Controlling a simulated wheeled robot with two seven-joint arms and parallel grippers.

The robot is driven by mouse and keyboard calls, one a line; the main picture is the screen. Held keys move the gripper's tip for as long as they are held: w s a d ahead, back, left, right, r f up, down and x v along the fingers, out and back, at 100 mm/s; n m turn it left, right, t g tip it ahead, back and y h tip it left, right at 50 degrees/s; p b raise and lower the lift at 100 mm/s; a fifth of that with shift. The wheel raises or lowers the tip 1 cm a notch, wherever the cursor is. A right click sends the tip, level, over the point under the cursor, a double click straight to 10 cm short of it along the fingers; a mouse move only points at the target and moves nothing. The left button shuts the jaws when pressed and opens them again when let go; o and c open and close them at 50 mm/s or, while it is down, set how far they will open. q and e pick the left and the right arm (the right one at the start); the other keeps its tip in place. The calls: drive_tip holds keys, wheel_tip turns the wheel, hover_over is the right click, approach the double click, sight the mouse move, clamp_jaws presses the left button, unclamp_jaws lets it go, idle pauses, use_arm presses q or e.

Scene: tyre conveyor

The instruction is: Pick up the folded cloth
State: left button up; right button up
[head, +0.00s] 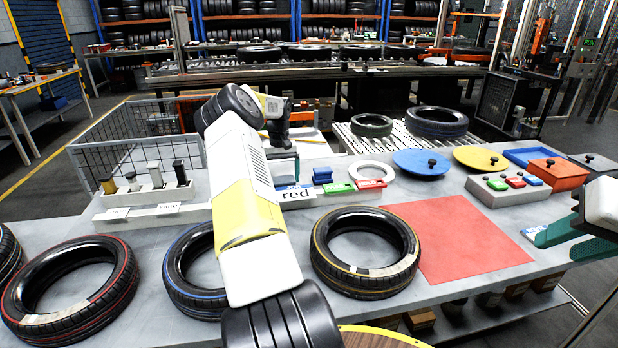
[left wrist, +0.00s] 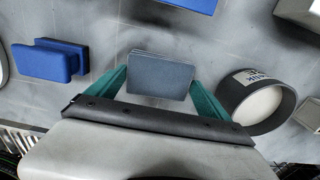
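The folded cloth (left wrist: 160,80) is a small grey-blue stack with layered edges in the left wrist view. It lies between the teal fingers of my left gripper (left wrist: 161,84), which appear at or very near its two sides; whether they press on it is unclear. In the head view my left gripper (head: 284,166) is low over the table behind the "red" label, and my forearm hides much of that area. I cannot make out the cloth clearly there. My right gripper (head: 566,236) is at the right edge, its teal fingers apart and empty, partly out of frame.
Near the left gripper are blue blocks (left wrist: 48,60) and a roll of tape (left wrist: 257,102). A white ring (head: 371,173), a blue lid (head: 421,162) and a button box (head: 508,187) stand further right. Tyres (head: 366,252) line the front; the red mat (head: 452,239) is bare.

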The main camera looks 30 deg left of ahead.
sight(281, 179)
use_arm(q)
drive_tip(key=c, duration=0.6)
wheel_tip(281, 179, up, 10)
drive_tip(key=shift+r, duration=0.1)
